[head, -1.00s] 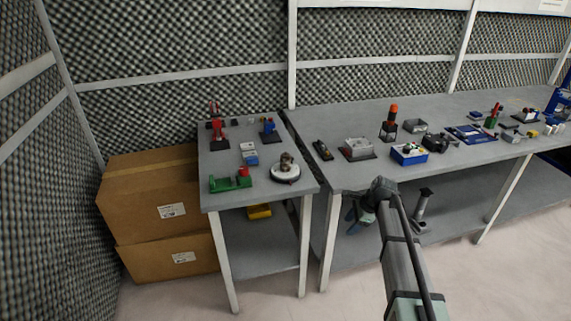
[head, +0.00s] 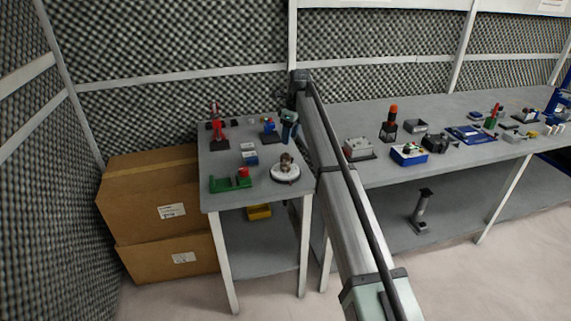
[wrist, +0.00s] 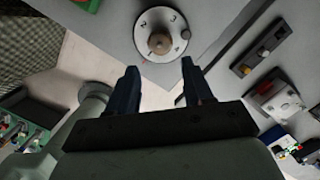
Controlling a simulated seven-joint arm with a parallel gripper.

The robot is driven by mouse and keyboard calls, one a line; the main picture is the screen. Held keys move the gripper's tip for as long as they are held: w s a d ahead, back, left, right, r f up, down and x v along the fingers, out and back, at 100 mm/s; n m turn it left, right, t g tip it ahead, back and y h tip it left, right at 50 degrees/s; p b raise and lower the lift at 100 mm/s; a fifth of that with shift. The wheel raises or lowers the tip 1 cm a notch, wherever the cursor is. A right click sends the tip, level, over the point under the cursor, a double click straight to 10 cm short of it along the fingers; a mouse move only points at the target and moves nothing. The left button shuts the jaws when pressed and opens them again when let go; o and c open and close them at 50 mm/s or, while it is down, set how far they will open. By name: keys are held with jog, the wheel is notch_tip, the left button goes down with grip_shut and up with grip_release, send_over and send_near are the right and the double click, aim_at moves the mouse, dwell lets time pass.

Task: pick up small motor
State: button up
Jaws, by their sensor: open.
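I cannot tell for certain which object is the small motor. A small brownish piece (head: 286,160) stands on a white round disc (head: 286,174) at the front right of the left table. In the wrist view the brownish piece (wrist: 159,43) sits mid-disc, and the disc (wrist: 150,22) carries numbers. A small blue device (head: 268,130) stands at the table's back right. My gripper (head: 289,128) is by the table's back right edge in the head view, beside the blue device. In the wrist view my gripper (wrist: 160,70) is open and empty, its fingers pointing toward the disc.
The left table (head: 225,165) also bears a red device (head: 215,125), a green-and-red clamp (head: 230,183) and blue-white boxes (head: 249,153). The right bench (head: 480,108) holds a grey box (head: 358,148) and several other items. Cardboard boxes (head: 150,200) stand left. A foam wall closes the back.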

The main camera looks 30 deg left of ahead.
aim_at(285, 162)
jog(key=shift+a, duration=0.3)
jog(key=f, duration=0.5)
jog(key=a+f, duration=0.1)
jog(key=f, duration=0.2)
jog(key=shift+a+f, duration=0.15)
jog(key=shift+f, duration=1.2)
jog(key=shift+a+f, duration=0.1)
jog(key=shift+f, duration=1.2)
jog(key=shift+c, duration=0.3)
jog(key=c, duration=0.7)
jog(key=shift+c, duration=0.7)
jog(key=shift+r, duration=0.2)
